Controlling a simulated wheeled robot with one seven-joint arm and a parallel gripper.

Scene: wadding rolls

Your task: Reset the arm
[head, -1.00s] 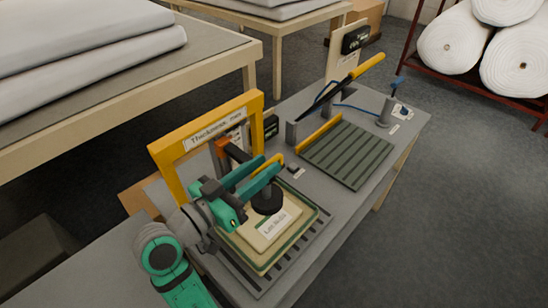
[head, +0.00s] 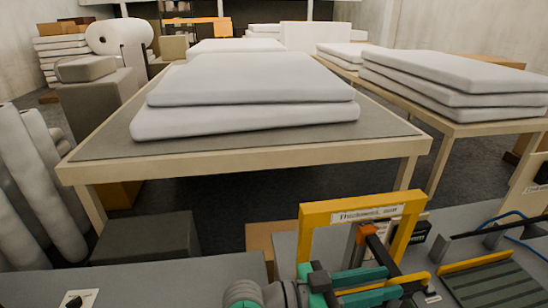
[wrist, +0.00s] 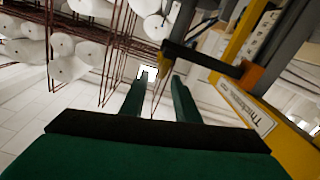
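My gripper (head: 393,282) is at the bottom of the head view, in front of the yellow thickness gauge frame (head: 313,214). Its two teal fingers are apart. The gauge's dark arm with an orange block (wrist: 253,78) is just right of the fingers in the wrist view. The gauge's base is out of view below.
A large table (head: 95,170) with white wadding slabs (head: 250,88) stands behind the grey bench (head: 170,278). A ribbed green plate (head: 497,287) lies right of the gauge. Upright rolls (head: 45,175) stand at left. A second table with slabs (head: 450,85) is at right.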

